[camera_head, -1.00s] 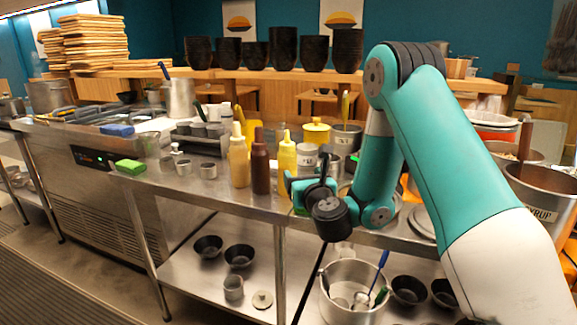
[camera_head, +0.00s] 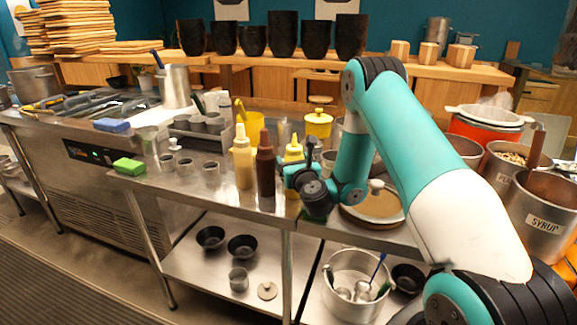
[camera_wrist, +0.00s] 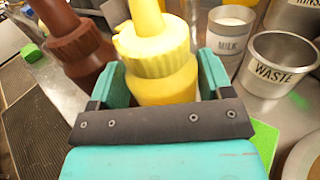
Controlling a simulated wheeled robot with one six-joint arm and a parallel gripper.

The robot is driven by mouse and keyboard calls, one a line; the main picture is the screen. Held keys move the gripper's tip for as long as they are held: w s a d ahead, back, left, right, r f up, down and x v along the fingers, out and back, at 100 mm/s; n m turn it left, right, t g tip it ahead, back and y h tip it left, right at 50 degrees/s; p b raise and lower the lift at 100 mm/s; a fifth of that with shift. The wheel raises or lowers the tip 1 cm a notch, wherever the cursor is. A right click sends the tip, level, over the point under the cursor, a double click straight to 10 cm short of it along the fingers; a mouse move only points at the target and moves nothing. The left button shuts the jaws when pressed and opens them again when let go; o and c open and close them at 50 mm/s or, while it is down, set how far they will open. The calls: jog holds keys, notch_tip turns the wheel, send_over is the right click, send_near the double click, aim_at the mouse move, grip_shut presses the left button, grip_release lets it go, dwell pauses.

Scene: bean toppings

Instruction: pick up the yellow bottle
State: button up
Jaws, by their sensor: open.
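The yellow bottle (camera_head: 293,152) stands upright on the steel counter near its front edge. My gripper (camera_head: 296,178) is in front of it and hides much of its body in the head view. In the wrist view the yellow bottle (camera_wrist: 160,55) stands between the two teal fingers of my gripper (camera_wrist: 163,82). The fingers are open, one on each side of the bottle. Its base is hidden behind the gripper, and I cannot tell whether a finger touches it.
A brown bottle (camera_head: 265,168) stands close to the left, with a paler cream-yellow bottle (camera_head: 243,160) beyond it. The wrist view shows a milk cup (camera_wrist: 230,35) and a waste pot (camera_wrist: 275,68) at right. A syrup pot (camera_head: 545,215) stands far right.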

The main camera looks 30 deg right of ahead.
jog(key=shift+d, duration=0.2)
jog(key=c, duration=0.5)
jog(key=shift+o, duration=0.2)
jog(key=shift+r, duration=0.15)
notch_tip(320, 180, up, 20)
jog(key=p, duration=1.9)
jog(key=shift+p, duration=0.4)
jog(key=shift+o, duration=0.5)
